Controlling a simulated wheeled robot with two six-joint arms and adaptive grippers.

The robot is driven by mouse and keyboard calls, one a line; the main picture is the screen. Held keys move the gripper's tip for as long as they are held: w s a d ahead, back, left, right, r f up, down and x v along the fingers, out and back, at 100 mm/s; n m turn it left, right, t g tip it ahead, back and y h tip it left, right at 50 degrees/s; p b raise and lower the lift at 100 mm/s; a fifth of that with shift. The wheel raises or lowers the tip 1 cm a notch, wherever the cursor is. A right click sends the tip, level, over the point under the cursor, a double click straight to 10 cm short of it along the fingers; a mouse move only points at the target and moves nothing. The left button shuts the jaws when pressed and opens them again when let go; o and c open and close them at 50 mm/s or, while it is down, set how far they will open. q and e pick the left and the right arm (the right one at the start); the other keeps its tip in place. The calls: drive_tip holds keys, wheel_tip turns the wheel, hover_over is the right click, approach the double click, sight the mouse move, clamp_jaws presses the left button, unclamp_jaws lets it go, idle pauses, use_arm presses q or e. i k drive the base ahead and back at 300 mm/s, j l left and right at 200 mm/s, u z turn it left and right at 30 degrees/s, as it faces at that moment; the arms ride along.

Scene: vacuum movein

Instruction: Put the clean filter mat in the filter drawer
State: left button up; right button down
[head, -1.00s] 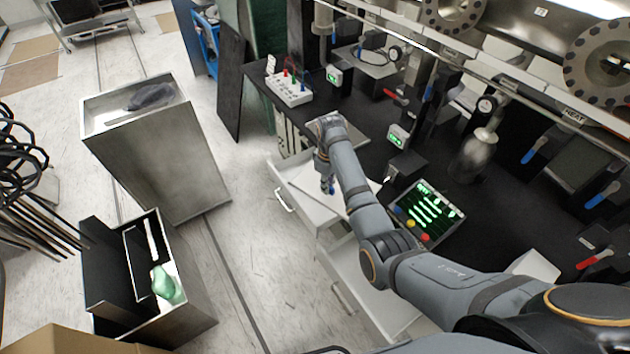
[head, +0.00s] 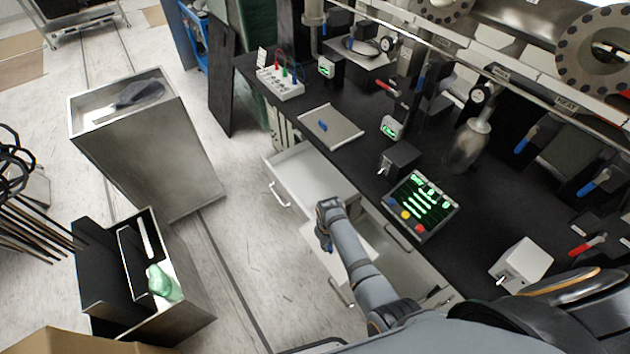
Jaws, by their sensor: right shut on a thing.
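My right gripper (head: 326,246) is shut on a pale flat mat (head: 352,243), held by a small blue tab in front of the cabinet, over the lower drawer. Another pale flat mat (head: 345,136) with a blue tab lies on the black counter. I cannot tell which mat is clean. The upper white drawer (head: 298,168) stands open, and its visible inside looks empty. A lower drawer (head: 413,260) is also open, partly hidden by my arm and the held mat. My left gripper is out of view.
A tall grey bin (head: 165,155) with a dark item on top stands left. A lower open box (head: 185,305) holds a green item. A control panel (head: 420,205) and a switch box (head: 278,83) sit on the counter. Floor between bins and drawers is clear.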

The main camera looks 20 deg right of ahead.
sight(318, 192)
drive_tip(key=i+l, duration=0.1)
drive_tip(key=i, duration=0.9)
